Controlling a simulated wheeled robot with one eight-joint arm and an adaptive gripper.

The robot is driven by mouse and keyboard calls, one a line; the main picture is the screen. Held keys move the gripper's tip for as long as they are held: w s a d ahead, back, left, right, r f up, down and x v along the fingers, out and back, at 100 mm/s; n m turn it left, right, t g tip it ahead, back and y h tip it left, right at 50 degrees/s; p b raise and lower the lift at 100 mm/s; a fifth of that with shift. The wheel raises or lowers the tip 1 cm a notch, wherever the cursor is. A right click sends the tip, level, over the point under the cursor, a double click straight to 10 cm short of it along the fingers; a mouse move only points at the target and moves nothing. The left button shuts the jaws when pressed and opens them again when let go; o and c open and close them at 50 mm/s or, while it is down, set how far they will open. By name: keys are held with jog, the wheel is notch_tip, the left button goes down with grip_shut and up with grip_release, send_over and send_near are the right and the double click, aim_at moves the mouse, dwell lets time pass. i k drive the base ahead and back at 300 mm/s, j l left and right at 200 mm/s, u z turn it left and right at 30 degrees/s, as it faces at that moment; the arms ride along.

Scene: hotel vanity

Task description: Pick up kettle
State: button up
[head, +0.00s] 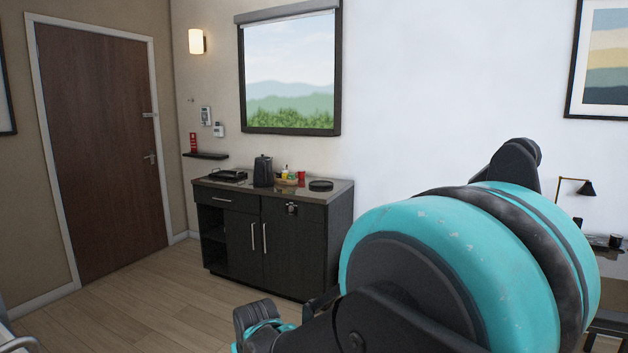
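A black, upright vessel (263,172) that looks like the kettle stands on top of the dark cabinet, across the room. It is small in the picture and its handle is not clear. My arm fills the lower right of the head view in teal and black. What looks like my gripper (285,318) is at the bottom centre, well in front of the cabinet and apart from the kettle. It is partly hidden by my arm, so its opening is unclear. I see nothing held in it.
A desk with a lamp (577,187) is at right.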

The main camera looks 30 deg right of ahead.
aim_at(264, 173)
jog(key=i+l+z, duration=0.1)
jog(key=i+z, duration=0.6)
jog(key=i, duration=0.15)
jog(key=i+j, duration=0.1)
jog(key=i, duration=0.45)
jog(key=i+z, duration=0.15)
jog(key=i, duration=0.35)
jog(key=i+j, duration=0.2)
jog(key=i, duration=0.35)
jog(key=l+z, duration=0.05)
